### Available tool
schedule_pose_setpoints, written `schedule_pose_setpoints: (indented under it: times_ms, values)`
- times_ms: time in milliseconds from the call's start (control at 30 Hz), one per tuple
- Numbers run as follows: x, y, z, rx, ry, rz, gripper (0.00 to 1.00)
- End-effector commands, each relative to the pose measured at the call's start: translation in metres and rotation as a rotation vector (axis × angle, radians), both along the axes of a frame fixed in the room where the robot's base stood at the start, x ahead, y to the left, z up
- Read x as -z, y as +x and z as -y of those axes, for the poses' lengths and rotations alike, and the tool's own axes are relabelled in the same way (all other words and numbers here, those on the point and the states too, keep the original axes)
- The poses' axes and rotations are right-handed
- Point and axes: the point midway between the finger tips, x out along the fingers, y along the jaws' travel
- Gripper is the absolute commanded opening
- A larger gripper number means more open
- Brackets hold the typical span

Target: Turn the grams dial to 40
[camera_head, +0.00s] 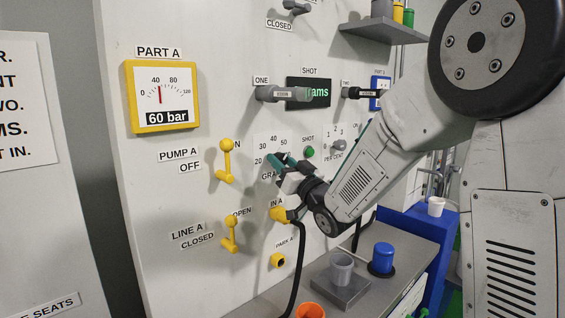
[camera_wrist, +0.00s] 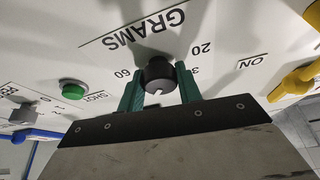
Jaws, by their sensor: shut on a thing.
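The grams dial is a black knob (camera_wrist: 158,72) on a white scale plate, with a white mark on its front side. In the wrist view the mark faces the bottom edge. The numbers 60, 20 and part of 30 show; my gripper hides the rest there. In the head view the scale plate (camera_head: 265,145) shows 20, 30, 40 and 50, and the knob is mostly hidden behind my gripper (camera_head: 288,162). My gripper's teal fingers (camera_wrist: 160,85) are shut on the knob, one on each side.
A green shot button (camera_head: 309,152) and a percent dial (camera_head: 339,146) are to the right. Yellow pump A (camera_head: 227,160) and line A (camera_head: 230,236) levers are to the left. A yellow connector (camera_head: 280,214) with a black hose is below. A blue cylinder (camera_head: 382,258) stands on the bench.

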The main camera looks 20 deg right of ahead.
Motion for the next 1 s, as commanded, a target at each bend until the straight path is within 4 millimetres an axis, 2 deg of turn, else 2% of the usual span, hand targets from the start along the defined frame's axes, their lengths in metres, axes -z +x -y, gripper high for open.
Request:
schedule_pose_setpoints:
  times_ms: [700, 1000]
  values:
    - [0.0001, 0.0006, 0.0028, 0.002, -0.501, 0.217, 0.12]
    - [0.0, 0.0008, 0.0028, 0.002, -0.624, 0.269, 0.12]
